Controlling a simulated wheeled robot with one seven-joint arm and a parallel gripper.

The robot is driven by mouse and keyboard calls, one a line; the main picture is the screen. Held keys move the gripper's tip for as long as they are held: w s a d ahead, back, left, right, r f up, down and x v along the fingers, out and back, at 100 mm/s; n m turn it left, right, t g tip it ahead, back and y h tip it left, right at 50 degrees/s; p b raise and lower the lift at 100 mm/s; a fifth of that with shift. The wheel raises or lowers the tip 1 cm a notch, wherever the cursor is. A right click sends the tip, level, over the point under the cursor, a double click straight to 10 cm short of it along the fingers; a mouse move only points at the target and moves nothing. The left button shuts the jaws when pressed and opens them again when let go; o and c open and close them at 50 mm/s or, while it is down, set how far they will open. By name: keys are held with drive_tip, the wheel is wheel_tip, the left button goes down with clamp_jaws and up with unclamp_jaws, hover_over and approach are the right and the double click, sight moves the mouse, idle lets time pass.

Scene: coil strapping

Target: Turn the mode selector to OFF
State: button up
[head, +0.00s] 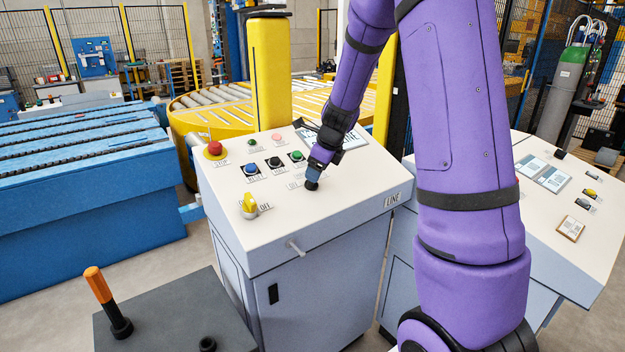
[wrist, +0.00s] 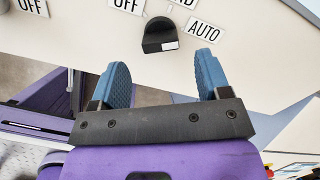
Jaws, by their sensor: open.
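The mode selector is a black knob (wrist: 160,36) on the sloping console top, between an OFF label (wrist: 127,5) on its left and an AUTO label (wrist: 203,28) on its right. A middle label is cut off at the top edge. A small white mark shows on the knob's near right side; I cannot tell which label it points to. My gripper (wrist: 162,75) is open and empty, its two blue fingers apart, just short of the knob and not touching it. In the head view the knob (head: 311,186) is just below my gripper.
The console (head: 340,205) also carries a yellow switch (head: 249,204) with its own OFF label, a red stop button (head: 214,148), and blue, black and green buttons close by. A bar handle (head: 297,247) sticks out in front. Another console (head: 540,215) stands at right.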

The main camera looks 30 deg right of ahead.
drive_tip(key=shift+x, duration=2.5)
drive_tip(key=shift+d, duration=0.1)
drive_tip(key=c, duration=0.9)
